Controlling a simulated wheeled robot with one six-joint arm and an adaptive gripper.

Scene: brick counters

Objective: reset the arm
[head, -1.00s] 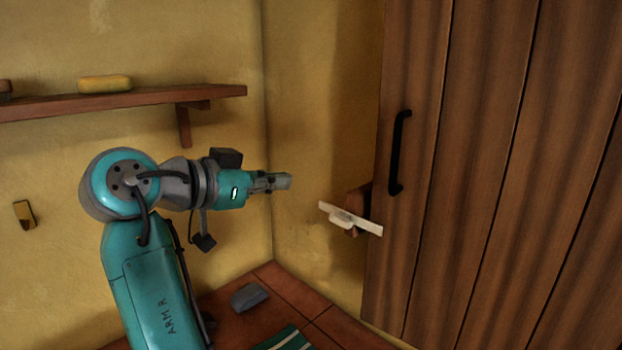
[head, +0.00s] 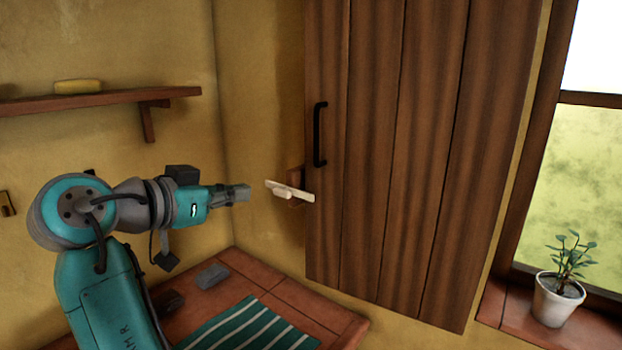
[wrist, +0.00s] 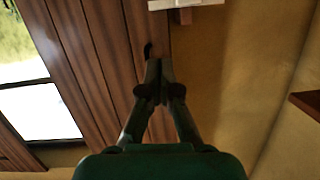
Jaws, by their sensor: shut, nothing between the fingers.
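My gripper (head: 243,192) is at the left of the head view, pointing right toward the wooden cabinet door. Its fingers are together with nothing between them. In the wrist view my gripper (wrist: 159,68) also shows with its fingertips closed. A pale flat piece (head: 290,191) on a small wooden block sits at the door's left edge, a short way right of my fingertips and apart from them. The brown plank door (head: 400,140) stands shut, with a black handle (head: 320,135).
A wooden shelf (head: 100,103) with a yellow block (head: 77,87) is on the left wall. A grey block (head: 212,275) and a green striped cloth (head: 250,328) lie on the tiled counter (head: 310,307). A potted plant (head: 556,300) stands on the window sill at the right.

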